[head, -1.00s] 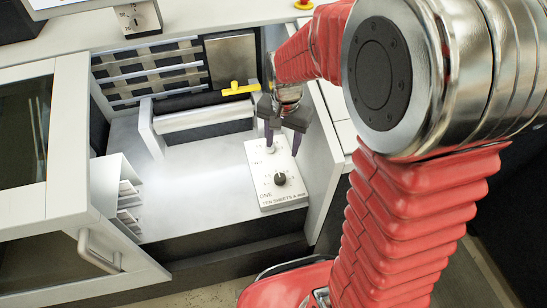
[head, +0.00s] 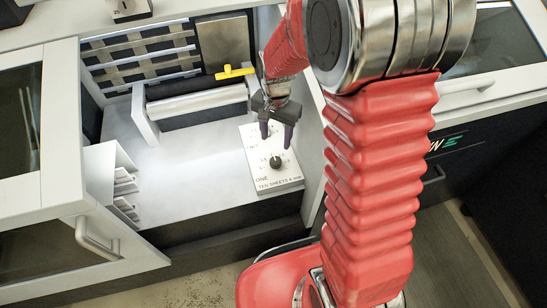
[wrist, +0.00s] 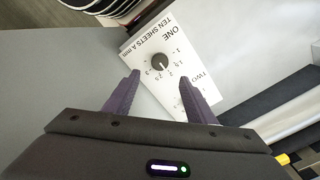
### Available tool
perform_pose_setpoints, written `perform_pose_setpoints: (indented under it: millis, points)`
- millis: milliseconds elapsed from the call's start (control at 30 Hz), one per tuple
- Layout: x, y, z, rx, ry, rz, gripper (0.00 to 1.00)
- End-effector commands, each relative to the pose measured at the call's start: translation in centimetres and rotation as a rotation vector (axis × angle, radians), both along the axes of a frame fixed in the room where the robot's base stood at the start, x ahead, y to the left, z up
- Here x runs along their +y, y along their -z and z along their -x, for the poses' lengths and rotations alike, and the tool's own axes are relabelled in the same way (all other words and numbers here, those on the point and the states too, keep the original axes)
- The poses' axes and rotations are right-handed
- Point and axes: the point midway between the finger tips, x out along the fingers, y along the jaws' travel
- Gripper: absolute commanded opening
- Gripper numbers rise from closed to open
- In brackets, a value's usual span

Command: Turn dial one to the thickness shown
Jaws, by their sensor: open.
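Dial one is a black round knob (head: 276,162) on a white panel (head: 285,184) marked "ONE" and "TEN SHEETS A mm", inside the open bay. In the wrist view the knob (wrist: 159,62) sits ahead of the fingertips, with small numbers around it; its exact setting is too small to read. A second part of the panel is marked "TWO", and its dial is partly hidden by a finger. My gripper (head: 277,131) is open and empty above the panel, behind dial one in the head view. In the wrist view my gripper (wrist: 161,80) has purple fingers spread apart, touching nothing visible.
A yellow handle (head: 236,72) and a pale roller (head: 197,101) lie at the back of the bay. A white slotted rack (head: 110,180) stands at left. The bay's right wall (head: 313,150) is close to my gripper. The floor between rack and panel is clear.

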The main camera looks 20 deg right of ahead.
Motion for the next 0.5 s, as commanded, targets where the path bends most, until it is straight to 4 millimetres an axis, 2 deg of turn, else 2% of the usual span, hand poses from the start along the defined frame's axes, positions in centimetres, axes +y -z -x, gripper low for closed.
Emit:
perform_pose_setpoints:
  millis: [500]
  points:
    - [0.0, 7.7, 0.1, 0.001, -0.001, 0.000, 0.50]
